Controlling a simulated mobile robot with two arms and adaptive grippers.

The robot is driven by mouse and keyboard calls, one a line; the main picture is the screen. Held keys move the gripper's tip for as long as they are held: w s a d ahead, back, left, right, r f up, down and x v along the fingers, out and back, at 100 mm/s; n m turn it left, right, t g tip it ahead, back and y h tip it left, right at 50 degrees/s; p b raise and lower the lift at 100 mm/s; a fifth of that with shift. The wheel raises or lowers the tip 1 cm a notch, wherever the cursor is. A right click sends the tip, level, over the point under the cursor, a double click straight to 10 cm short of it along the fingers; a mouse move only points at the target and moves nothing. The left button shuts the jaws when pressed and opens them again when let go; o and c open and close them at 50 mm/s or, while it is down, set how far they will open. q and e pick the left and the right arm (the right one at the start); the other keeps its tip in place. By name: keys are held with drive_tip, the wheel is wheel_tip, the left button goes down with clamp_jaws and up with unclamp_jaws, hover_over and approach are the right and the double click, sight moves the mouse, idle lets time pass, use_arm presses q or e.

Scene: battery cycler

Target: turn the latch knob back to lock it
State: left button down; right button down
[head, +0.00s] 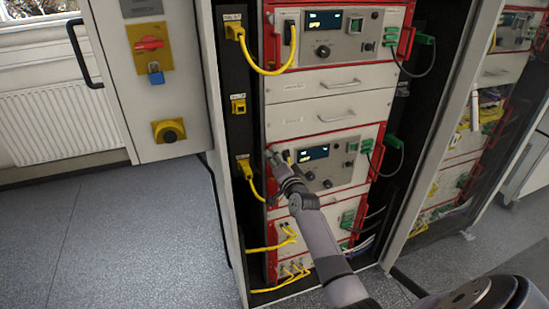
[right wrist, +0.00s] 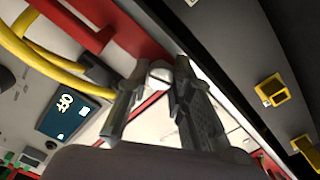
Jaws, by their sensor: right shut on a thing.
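My right gripper (head: 274,158) reaches the left edge of the lower cycler unit (head: 345,180) in the rack. In the right wrist view its two fingers (right wrist: 155,95) close from both sides on a small pale latch knob (right wrist: 159,72) beside the red frame. The knob is mostly hidden by the fingers there, and in the head view the gripper covers it. I cannot tell the knob's turn angle. My left gripper is in neither view.
A yellow cable (right wrist: 45,58) loops close to the fingers, and the unit's lit display (right wrist: 66,112) is nearby. Yellow sockets (head: 238,104) line the dark strip left of the rack. An open cabinet door (head: 150,95) stands at left. The grey floor (head: 120,235) is clear.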

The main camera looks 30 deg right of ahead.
drive_tip(key=shift+m, duration=1.6)
drive_tip(key=shift+f, duration=0.1)
drive_tip(key=c, duration=1.4)
unclamp_jaws()
drive_tip(key=v, duration=1.2)
drive_tip(key=shift+s, duration=0.1)
